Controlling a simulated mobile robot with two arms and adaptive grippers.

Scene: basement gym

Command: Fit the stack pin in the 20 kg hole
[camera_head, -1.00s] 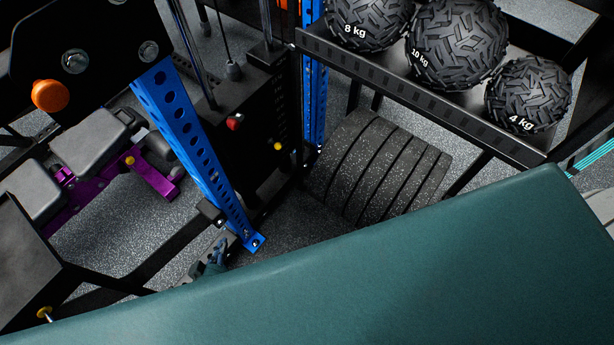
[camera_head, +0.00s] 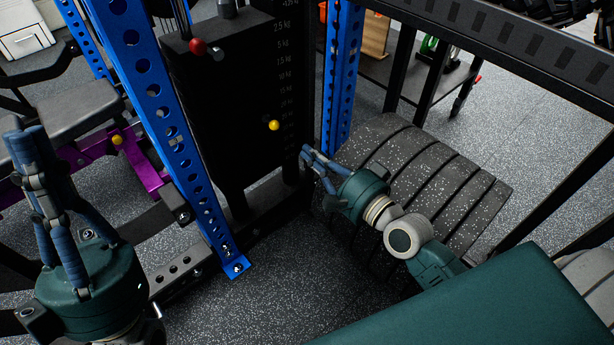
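The black weight stack (camera_head: 240,100) stands in the rack, with a column of white kg labels on its face. A yellow round knob (camera_head: 274,125) sits at the stack face beside the lower labels. A red knob (camera_head: 198,46) sits at the upper left of the stack. I cannot tell which knob is the stack pin, and the 20 kg label is too small to read surely. My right gripper (camera_head: 308,160) is just below and right of the yellow knob, fingers spread and empty, apart from it. My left gripper (camera_head: 24,135) points up at the far left; nothing shows in it.
Blue perforated uprights (camera_head: 165,130) (camera_head: 342,75) flank the stack. A black shelf rail (camera_head: 510,50) crosses the upper right. A purple-framed bench (camera_head: 75,110) stands left. Speckled floor is open in front.

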